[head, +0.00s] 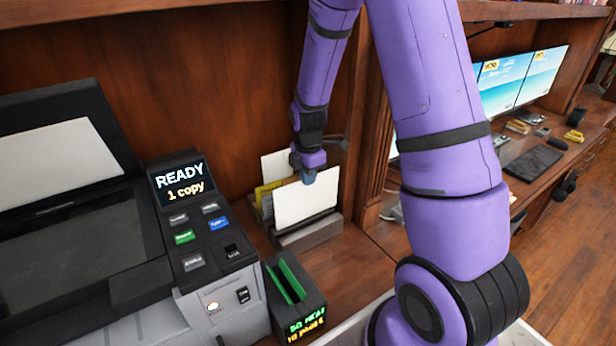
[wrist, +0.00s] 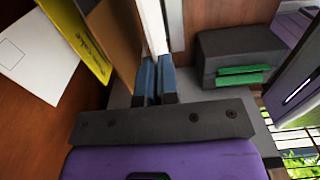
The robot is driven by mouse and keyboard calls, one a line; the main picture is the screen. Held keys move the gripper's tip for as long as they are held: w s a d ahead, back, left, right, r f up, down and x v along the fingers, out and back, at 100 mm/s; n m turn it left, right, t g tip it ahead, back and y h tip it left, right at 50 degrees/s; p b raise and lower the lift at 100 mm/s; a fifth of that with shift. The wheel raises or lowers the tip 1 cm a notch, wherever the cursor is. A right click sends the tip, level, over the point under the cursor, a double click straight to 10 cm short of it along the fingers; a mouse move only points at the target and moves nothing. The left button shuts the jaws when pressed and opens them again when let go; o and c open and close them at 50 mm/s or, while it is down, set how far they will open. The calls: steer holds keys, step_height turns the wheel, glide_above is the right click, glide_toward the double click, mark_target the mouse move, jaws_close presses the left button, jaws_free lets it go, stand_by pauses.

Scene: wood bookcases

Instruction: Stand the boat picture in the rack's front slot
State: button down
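A white-faced card (head: 306,203) stands upright at the front of the grey rack (head: 312,236). No boat shows on the side facing the head view, so I cannot confirm it is the boat picture. My gripper (head: 309,177) is at the card's top edge. In the wrist view, the blue fingertips (wrist: 156,82) are close together on either side of the card (wrist: 154,28), seen edge-on. The card's lower edge meets the rack's front part; I cannot tell how deep it sits. Behind it are a yellow item (wrist: 84,38) and a white sheet (wrist: 32,58).
A copier (head: 200,240) with a "READY 1 copy" screen stands to the left. A small dark box with green slots (head: 295,305) stands in front of the rack. A wooden upright (head: 370,150) is right of the rack, and monitors (head: 520,80) are farther right.

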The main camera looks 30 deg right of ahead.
mark_target(308, 193)
steer(key=shift+f, duration=3)
steer(key=shift+r, duration=0.15)
